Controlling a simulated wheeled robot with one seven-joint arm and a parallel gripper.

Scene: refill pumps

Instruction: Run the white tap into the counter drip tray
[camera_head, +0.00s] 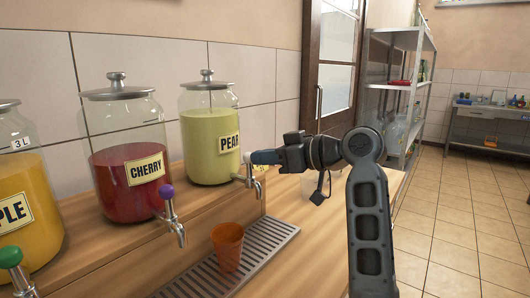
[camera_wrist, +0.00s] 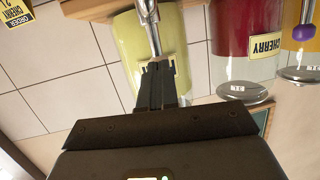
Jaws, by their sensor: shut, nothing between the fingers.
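No liquid stream shows below the spout. The grey slatted drip tray (camera_head: 278,232) lies on the counter below the taps. An orange cup (camera_head: 227,247) stands upright on it, left of the white tap.
A red CHERRY jar (camera_head: 128,180) with a purple-knobbed tap (camera_head: 170,210) stands to the left. An orange-yellow jar (camera_head: 28,205) with a green-knobbed tap (camera_head: 14,265) is at the left edge. A metal shelf (camera_head: 400,95) stands behind.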

